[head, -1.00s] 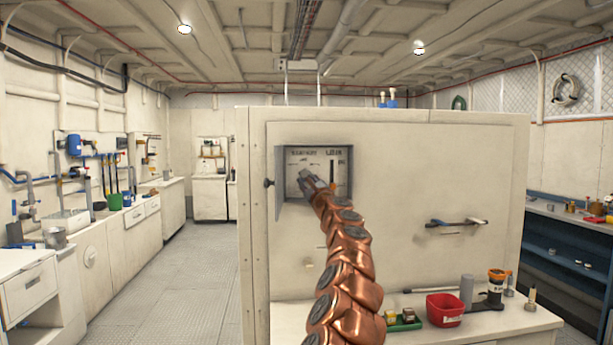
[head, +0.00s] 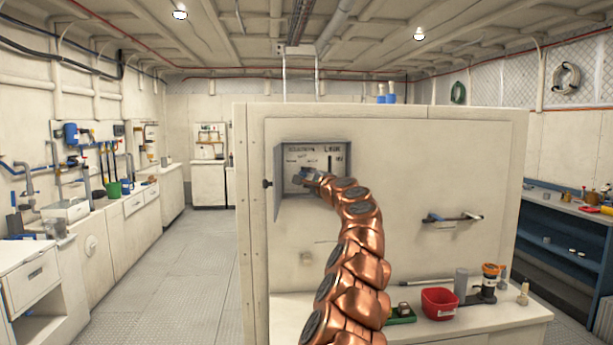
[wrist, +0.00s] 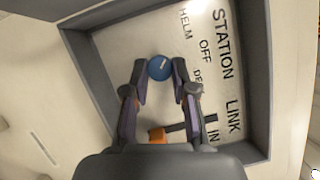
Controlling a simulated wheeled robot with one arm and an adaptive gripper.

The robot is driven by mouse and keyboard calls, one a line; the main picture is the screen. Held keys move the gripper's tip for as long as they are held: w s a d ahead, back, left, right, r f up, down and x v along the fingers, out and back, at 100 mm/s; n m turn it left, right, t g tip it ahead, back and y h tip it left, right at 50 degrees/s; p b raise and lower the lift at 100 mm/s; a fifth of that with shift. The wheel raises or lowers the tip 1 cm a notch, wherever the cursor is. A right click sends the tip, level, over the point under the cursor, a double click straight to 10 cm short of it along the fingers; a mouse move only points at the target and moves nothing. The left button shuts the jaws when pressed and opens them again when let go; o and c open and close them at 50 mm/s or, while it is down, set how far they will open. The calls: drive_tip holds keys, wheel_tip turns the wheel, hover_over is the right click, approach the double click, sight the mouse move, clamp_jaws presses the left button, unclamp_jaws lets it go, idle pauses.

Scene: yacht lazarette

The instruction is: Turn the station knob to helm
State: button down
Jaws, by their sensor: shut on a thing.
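The station knob (wrist: 160,68) is a round blue knob with a short white mark, in a recessed grey panel box. My gripper (wrist: 160,80) is shut on it, one finger on each side. The white mark points up and to the right in the wrist view. The printed words HELM, OFF and a partly hidden third label lie to its right, with the STATION heading beyond. In the head view my gripper (head: 308,178) reaches into the open panel box (head: 345,170); the knob cannot be made out there.
A bench below holds a red bin (head: 439,304) and a green tray (head: 402,316). Floor at the left (head: 180,270) is clear.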

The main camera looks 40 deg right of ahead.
idle(0.4)
drive_tip(key=c, duration=0.9)
unclamp_jaws()
drive_tip(key=shift+c, duration=0.2)
drive_tip(key=shift+s, duration=0.1)
drive_tip(key=shift+s+a, duration=0.1)
drive_tip(key=shift+s, duration=0.6)
drive_tip(key=shift+v, duration=0.85)
drive_tip(key=shift+s+a, duration=0.15)
drive_tip(key=shift+s, duration=0.4)
approach(304, 175)
drive_tip(key=shift+v, duration=1.65)
